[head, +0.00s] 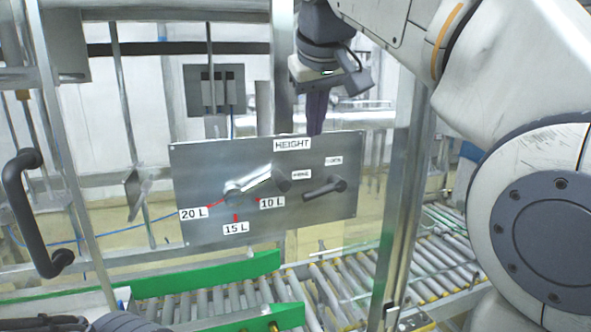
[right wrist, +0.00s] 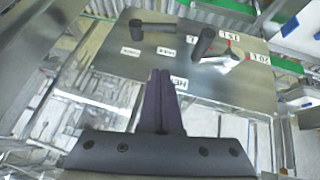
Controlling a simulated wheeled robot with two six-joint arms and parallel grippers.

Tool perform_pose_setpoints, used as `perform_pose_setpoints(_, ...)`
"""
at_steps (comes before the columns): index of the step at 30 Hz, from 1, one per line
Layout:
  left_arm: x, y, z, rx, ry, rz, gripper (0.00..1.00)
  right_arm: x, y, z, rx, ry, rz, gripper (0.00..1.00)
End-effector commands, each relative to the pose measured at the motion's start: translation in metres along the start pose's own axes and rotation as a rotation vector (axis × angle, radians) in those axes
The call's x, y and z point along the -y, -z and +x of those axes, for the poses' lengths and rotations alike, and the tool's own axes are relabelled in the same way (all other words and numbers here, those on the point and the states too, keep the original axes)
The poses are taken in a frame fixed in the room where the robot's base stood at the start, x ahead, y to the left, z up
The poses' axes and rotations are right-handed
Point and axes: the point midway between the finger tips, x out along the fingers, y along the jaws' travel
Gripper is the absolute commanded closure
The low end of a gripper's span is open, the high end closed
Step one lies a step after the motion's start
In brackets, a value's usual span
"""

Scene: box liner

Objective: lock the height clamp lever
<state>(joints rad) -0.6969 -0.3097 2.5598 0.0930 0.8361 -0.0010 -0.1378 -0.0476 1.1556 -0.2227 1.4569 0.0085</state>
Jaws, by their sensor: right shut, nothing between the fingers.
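The height panel (head: 190,160) is a grey metal plate, also in the right wrist view (right wrist: 110,62). The black clamp lever (head: 325,189) is on its right side, its arm pointing left and slightly down from its pivot, close to two small labels too blurred to read surely. The lever also shows in the right wrist view (right wrist: 155,27). A silver crank with a dark knob (head: 282,184) sits left of it. My right gripper (head: 316,132) is shut and empty at the panel's top edge, above the lever and apart from it; its fingers (right wrist: 160,73) point toward the panel.
A roller conveyor (head: 345,285) with green rails (head: 205,280) runs below the panel. A metal post (head: 402,200) stands to the right. A black handle (head: 22,215) is on a frame at the left. Red marks with 20 L, 15 L and 10 L labels surround the crank.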

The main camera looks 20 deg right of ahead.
Motion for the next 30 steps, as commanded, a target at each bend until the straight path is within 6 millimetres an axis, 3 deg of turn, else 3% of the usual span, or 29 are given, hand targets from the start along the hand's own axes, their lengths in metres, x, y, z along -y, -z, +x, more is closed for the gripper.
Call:
perform_pose_setpoints(8,0.0,0.0,0.0,0.0,0.0,0.0,1.0,0.004,0.002,0.001,-0.002,0.004,-0.006,1.0)
perform_pose_setpoints(13,0.0,0.0,0.0,0.0,0.0,0.0,1.0,0.004,0.001,0.011,0.0,0.004,-0.006,1.0)
perform_pose_setpoints(27,-0.001,0.001,-0.012,0.0,0.0,0.002,1.0,0.002,-0.001,0.104,0.004,0.003,-0.003,1.0)
perform_pose_setpoints(30,-0.001,0.001,-0.013,0.0,0.0,0.002,1.0,0.002,-0.011,0.112,0.001,0.003,-0.003,1.0)
